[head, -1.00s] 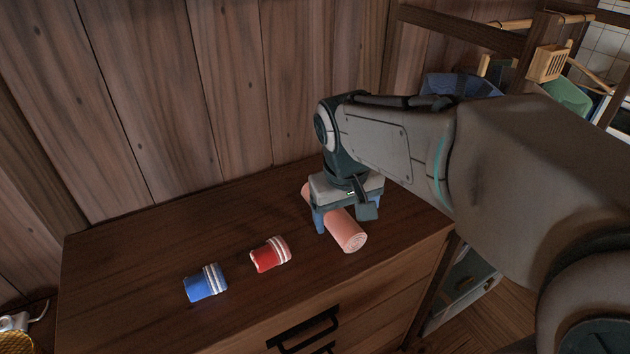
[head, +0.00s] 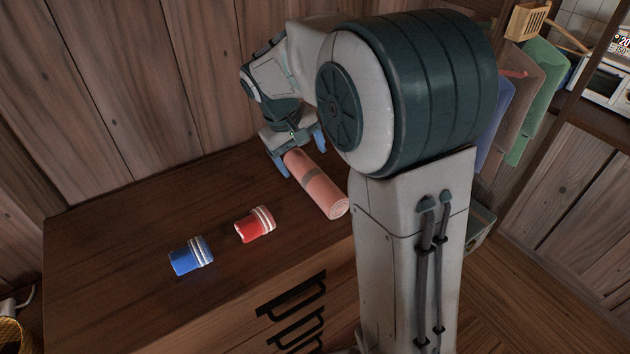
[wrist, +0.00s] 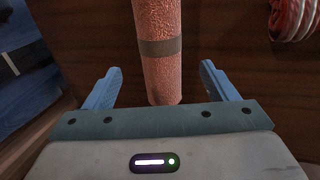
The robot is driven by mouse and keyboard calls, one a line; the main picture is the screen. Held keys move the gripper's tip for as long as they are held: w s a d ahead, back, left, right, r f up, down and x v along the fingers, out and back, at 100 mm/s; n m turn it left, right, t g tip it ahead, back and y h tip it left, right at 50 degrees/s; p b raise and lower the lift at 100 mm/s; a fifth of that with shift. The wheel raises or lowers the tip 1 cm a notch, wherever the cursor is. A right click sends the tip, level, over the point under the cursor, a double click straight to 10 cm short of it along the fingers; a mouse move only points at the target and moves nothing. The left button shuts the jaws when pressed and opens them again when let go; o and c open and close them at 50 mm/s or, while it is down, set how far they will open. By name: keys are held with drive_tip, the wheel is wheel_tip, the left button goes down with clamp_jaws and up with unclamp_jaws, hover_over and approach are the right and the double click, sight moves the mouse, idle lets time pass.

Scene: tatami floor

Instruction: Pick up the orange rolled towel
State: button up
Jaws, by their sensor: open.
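The orange rolled towel (head: 315,184), salmon-orange with a grey band, lies on the wooden chest top. In the head view its near end shows a spiral face, and its far end reaches toward my gripper (head: 296,160). In the wrist view the towel (wrist: 160,60) runs from the top edge down to between the open fingers of my gripper (wrist: 160,86). The fingers stand on either side of its end, with gaps showing, and hold nothing. Whether the fingertips are at the towel's height is unclear.
A red rolled cloth (head: 255,225) and a blue rolled cloth (head: 191,257) lie to the left on the chest top (head: 110,230). A plank wall (head: 150,90) stands close behind. The chest's left top is clear.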

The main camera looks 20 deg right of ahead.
sight(308, 171)
drive_tip(key=shift+x, duration=3.5)
drive_tip(key=shift+s, duration=0.1)
drive_tip(key=c, duration=1.1)
